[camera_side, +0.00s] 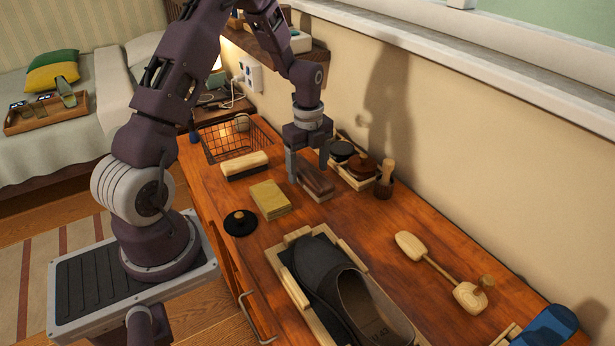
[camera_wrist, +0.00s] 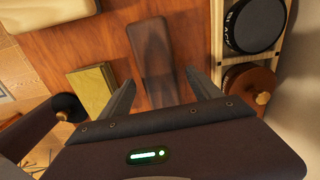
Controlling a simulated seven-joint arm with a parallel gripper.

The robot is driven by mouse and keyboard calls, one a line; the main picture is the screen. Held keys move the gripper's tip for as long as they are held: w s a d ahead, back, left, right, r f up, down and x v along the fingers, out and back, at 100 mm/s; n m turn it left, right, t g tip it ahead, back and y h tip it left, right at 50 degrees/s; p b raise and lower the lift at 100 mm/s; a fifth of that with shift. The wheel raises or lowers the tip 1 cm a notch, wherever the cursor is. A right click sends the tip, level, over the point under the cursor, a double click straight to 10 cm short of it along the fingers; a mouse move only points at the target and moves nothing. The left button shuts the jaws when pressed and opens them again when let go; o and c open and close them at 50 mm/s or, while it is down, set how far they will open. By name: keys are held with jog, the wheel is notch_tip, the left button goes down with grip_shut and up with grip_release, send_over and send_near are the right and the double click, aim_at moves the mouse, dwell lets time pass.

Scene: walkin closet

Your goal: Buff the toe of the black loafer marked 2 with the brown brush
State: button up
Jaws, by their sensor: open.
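The brown brush (camera_side: 316,184) lies on the wooden tabletop (camera_side: 390,228), below my gripper (camera_side: 308,168). In the wrist view the brush (camera_wrist: 153,42) runs away from my gripper (camera_wrist: 160,78), with its near part between the fingers. My gripper is open, pointing down, one finger on each side of the brush; contact cannot be told. A black loafer (camera_side: 328,274) sits in a pale wooden frame (camera_side: 297,298) nearer the side camera, its toe toward the brush. A mark inside it is too small to read surely.
A pale-topped brush (camera_side: 245,163), folded yellow cloth (camera_side: 270,200) and black knobbed disc (camera_side: 240,222) lie left of the brown brush. A tin box (camera_side: 352,183) and dauber cup (camera_side: 384,185) stand close on its right, by the wall. A shoe tree (camera_side: 440,268) lies right.

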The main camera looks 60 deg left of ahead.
aim_at(308, 170)
jog(key=c, duration=1.3)
jog(key=shift+r, duration=3)
